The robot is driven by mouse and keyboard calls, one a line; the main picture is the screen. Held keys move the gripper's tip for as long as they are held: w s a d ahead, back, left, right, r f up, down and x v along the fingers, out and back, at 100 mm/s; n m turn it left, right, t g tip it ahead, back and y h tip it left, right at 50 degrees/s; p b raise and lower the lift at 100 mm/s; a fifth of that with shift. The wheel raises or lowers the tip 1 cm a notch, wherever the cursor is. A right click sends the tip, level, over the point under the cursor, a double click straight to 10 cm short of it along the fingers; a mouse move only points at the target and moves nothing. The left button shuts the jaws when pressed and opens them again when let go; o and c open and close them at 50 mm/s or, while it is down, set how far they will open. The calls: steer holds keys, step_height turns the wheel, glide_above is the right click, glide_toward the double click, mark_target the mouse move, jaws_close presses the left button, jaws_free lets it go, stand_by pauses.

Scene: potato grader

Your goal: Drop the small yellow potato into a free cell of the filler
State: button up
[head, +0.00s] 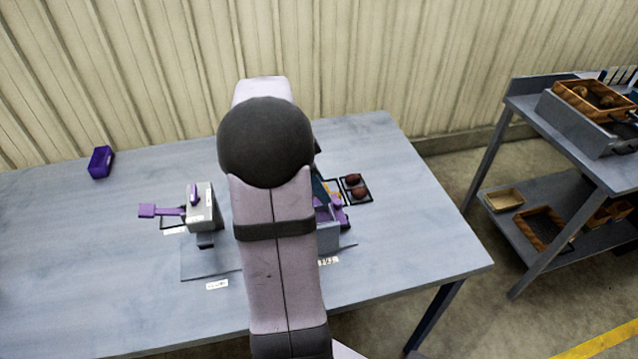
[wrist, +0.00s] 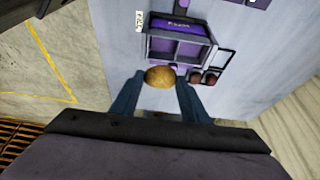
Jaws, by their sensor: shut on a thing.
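The small yellow potato (wrist: 159,77) sits between the two blue fingers of my gripper (wrist: 160,82) in the wrist view. My gripper is shut on it. The filler (wrist: 180,29), a purple and grey box with open cells, lies just beyond the potato in the wrist view. The cells that I can see look empty; the near edge is partly covered by the potato. How high the potato is above the filler I cannot tell. In the head view my arm hides most of the filler (head: 328,237) and most of my gripper.
Two dark red potatoes (head: 353,179) lie in a black-framed holder right of the filler. A grey device with a purple handle (head: 201,209) stands left of my arm. A purple bin (head: 101,162) is at the back left. The table's left part is mostly clear.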

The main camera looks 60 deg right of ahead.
steer(key=shift+f+b, duration=2.4)
steer(key=shift+f, duration=0.55)
steer(key=o, duration=1.4)
steer(key=shift+o, duration=0.2)
steer(key=shift+r, duration=0.15)
steer(key=shift+r+p, duration=2.2)
steer(key=shift+r, duration=1.2)
